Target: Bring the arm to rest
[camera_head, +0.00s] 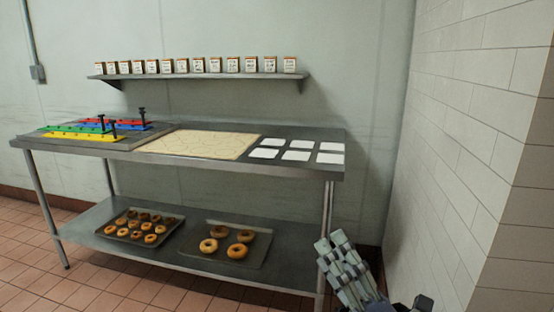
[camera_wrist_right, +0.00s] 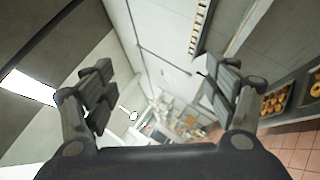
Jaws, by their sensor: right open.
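My right gripper (camera_head: 343,268) is low at the right of the head view, in front of the right end of the steel table (camera_head: 180,150). In the right wrist view its two fingers (camera_wrist_right: 160,95) stand wide apart with nothing between them. It is open, empty and clear of the table. The rest of my right arm is mostly outside the head view. My left gripper is not in view.
Bagels lie on two trays (camera_head: 226,262) on the lower shelf. A dough sheet (camera_head: 200,143), white squares (camera_head: 297,155) and coloured bars (camera_head: 75,137) are on the tabletop. A wall shelf (camera_head: 205,75) holds several small boxes. A tiled wall (camera_head: 470,150) stands close at right.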

